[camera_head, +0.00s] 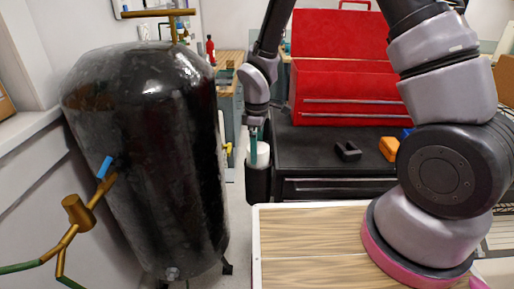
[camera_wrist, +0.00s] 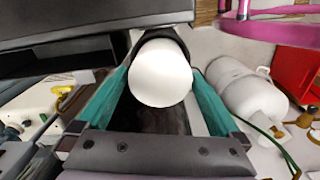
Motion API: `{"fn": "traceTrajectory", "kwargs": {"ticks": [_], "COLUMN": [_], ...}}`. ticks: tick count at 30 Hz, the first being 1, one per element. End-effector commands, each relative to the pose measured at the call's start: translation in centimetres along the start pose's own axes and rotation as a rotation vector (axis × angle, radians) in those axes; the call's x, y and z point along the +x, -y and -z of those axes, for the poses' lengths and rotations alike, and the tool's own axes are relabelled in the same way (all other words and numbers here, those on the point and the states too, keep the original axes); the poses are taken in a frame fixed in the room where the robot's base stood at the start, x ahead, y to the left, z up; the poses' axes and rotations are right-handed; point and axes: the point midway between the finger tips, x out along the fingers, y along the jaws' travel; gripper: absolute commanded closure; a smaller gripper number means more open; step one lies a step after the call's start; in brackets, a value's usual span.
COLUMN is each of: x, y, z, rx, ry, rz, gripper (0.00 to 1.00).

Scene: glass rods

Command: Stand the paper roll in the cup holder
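The white paper roll (camera_head: 263,157) is upright at the mouth of the black cup holder (camera_head: 258,185), which hangs on the left side of the black tool cabinet. In the wrist view the roll's round white end (camera_wrist: 160,78) faces me, and the dark rim of the holder (camera_wrist: 166,36) curves around its far side. My gripper (camera_head: 257,147) points down from above. Its teal fingers (camera_wrist: 161,76) lie along both sides of the roll, and I am shut on it. The roll's lower part is hidden inside or behind the holder, so its depth cannot be told.
A large black tank (camera_head: 150,150) with brass pipes stands to the left of the holder. The cabinet top (camera_head: 310,150) carries an open red toolbox (camera_head: 340,85), a black block (camera_head: 347,151) and an orange piece (camera_head: 389,148). A wood-patterned surface (camera_head: 310,240) lies in front.

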Motion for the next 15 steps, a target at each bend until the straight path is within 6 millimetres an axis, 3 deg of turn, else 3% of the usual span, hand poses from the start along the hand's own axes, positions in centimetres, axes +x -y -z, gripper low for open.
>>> {"fn": "traceTrajectory", "kwargs": {"ticks": [7,15], "x": [-1.3,-6.6], "y": [-0.1,-0.1], "z": [0.0,0.1], "rx": [0.001,0.001], "ry": [-0.002,-0.004], "rz": [-0.002,-0.004], "gripper": [0.0,0.0]}}
